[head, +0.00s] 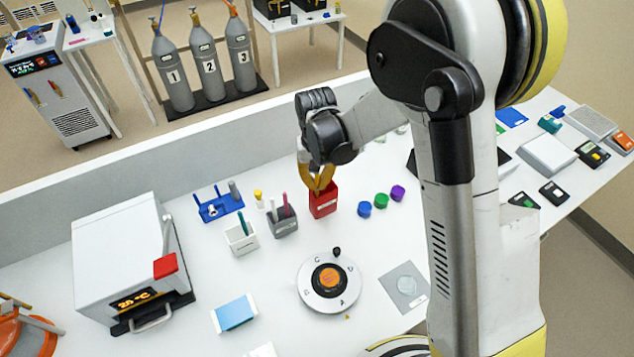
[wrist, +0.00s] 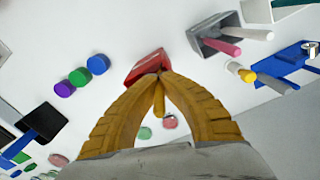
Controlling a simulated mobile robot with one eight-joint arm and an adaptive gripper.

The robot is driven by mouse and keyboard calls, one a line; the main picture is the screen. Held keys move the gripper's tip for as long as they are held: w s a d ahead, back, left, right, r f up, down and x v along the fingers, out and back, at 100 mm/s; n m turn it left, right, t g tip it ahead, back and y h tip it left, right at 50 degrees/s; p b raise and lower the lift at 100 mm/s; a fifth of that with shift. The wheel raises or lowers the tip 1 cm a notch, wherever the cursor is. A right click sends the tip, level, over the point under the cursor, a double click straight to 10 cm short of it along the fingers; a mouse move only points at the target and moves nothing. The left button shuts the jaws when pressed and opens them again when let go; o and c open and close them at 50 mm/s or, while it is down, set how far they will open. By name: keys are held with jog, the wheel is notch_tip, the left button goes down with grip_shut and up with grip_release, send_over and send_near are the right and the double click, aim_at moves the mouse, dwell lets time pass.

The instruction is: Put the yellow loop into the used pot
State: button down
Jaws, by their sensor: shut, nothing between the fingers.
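My gripper (head: 319,188) is directly over the red pot (head: 323,206), fingertips at its mouth. The red pot has a small label too small to read; it looks like the used pot. In the wrist view my yellow-brown fingers (wrist: 160,73) meet at the tips, in front of the red pot (wrist: 143,67). A thin yellow stick, which looks like the yellow loop (wrist: 158,100), shows between the fingers; its lower end is hidden at the fingertips and pot mouth. I cannot tell how deep it stands in the pot. The head view does not show it clearly.
Blue, green and purple caps (head: 381,200) lie right. A round dial device (head: 329,300) is in front.

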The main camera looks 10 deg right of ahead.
jog(key=shift+f+b, duration=0.5)
jog(key=shift+b, duration=0.1)
dwell(0.3)
dwell(0.4)
jog(key=c, duration=1.5)
grip_release()
jog(key=shift+c, duration=0.2)
jog(key=shift+r, duration=0.1)
jog(key=shift+r+p, duration=2.5)
jog(key=shift+r, duration=1.95)
